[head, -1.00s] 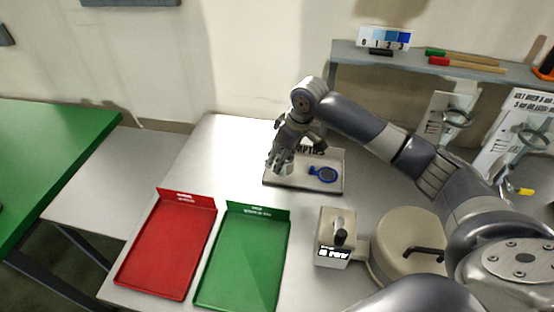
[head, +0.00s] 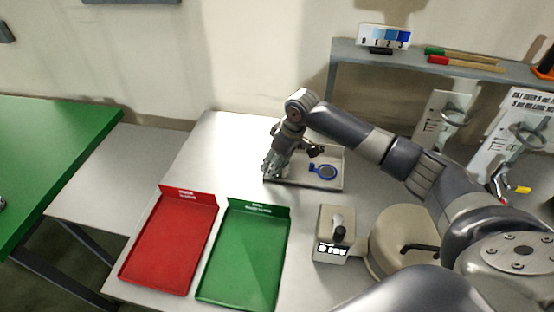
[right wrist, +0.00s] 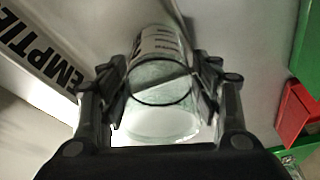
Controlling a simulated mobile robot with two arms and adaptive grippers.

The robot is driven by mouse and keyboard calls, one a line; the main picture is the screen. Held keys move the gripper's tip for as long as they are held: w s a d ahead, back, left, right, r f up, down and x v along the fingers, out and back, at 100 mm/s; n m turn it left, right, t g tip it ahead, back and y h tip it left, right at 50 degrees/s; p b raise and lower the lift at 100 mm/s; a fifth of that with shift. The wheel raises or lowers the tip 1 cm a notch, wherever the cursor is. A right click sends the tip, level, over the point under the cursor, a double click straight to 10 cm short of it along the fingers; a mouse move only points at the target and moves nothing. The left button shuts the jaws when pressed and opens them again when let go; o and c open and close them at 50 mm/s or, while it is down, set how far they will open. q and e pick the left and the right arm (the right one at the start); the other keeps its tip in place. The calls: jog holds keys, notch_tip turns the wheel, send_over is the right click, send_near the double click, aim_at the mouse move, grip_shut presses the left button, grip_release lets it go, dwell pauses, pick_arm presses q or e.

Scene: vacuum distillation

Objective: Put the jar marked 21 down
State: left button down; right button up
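The jar (right wrist: 160,85) is clear glass with a pale label and sits between the fingers of my right gripper (right wrist: 160,92) in the right wrist view. The fingers press on it from both sides. Its number is not readable. In the head view my right gripper (head: 272,169) is low at the left end of the empties tray (head: 302,183), and the jar is hard to make out there. I cannot tell whether its base touches the tray. The tray's EMPTIES sign (right wrist: 42,55) shows in the right wrist view. My left gripper is not in view.
A red tray (head: 168,243) and a green tray (head: 243,258) lie in front. A small device (head: 334,235) and a round beige apparatus (head: 400,240) stand at the right.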

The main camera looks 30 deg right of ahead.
jog(key=shift+r, duration=0.1)
jog(key=b+v, duration=0.1)
jog(key=v, duration=1.1)
jog(key=shift+a, duration=0.1)
dwell(0.3)
